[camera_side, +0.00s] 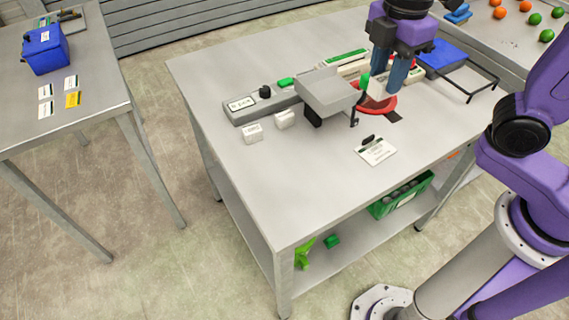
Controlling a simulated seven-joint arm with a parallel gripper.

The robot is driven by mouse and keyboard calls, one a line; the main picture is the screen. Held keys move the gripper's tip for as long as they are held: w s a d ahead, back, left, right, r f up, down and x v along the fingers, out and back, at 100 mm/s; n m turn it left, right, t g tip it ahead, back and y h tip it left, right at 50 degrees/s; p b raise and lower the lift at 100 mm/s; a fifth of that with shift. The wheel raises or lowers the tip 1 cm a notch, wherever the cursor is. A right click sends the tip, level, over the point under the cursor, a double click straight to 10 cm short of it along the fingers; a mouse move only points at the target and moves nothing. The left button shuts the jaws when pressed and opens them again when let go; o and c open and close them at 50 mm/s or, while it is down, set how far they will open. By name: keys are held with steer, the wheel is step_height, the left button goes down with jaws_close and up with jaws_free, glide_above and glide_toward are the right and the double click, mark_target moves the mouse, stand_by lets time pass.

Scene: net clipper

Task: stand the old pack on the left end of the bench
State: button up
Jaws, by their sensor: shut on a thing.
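The bench (222,82) is a grey metal table, and its left end has bare room. My gripper (377,91) points down over the right half of the bench, beside the grey clipper machine (329,90). Its blue-grey fingers are shut on a small pale piece, mostly hidden between them. I cannot tell for sure that this is the old pack. A green part (364,80) shows by the left finger. A red round dish or ring (377,105) lies just below the fingertips; whether the piece touches it is unclear.
Two small white labelled blocks (252,133) (285,118) stand before the machine's grey base (262,104). A white card (376,151) lies near the front edge. Long packs (346,56) and a blue tray (441,58) are behind. A blue box (45,49) stands on another table.

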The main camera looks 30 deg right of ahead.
steer(key=s+f, duration=0.5)
steer(key=f, duration=0.4)
steer(key=w+a+f, duration=0.2)
steer(key=w+f, duration=0.1)
steer(key=w, duration=0.1)
steer(key=w+a+f, duration=0.2)
steer(key=w+f, duration=0.1)
steer(key=w, duration=0.1)
steer(key=w+a+f, duration=0.2)
steer(key=w+f, duration=0.2)
steer(key=shift+a+f, duration=0.1)
steer(key=shift+w+a+f, duration=0.1)
steer(key=shift+w+f, duration=0.05)
steer(key=shift+f, duration=1.55)
steer(key=shift+f, duration=0.15)
steer(key=o, duration=1)
steer(key=shift+o, duration=0.2)
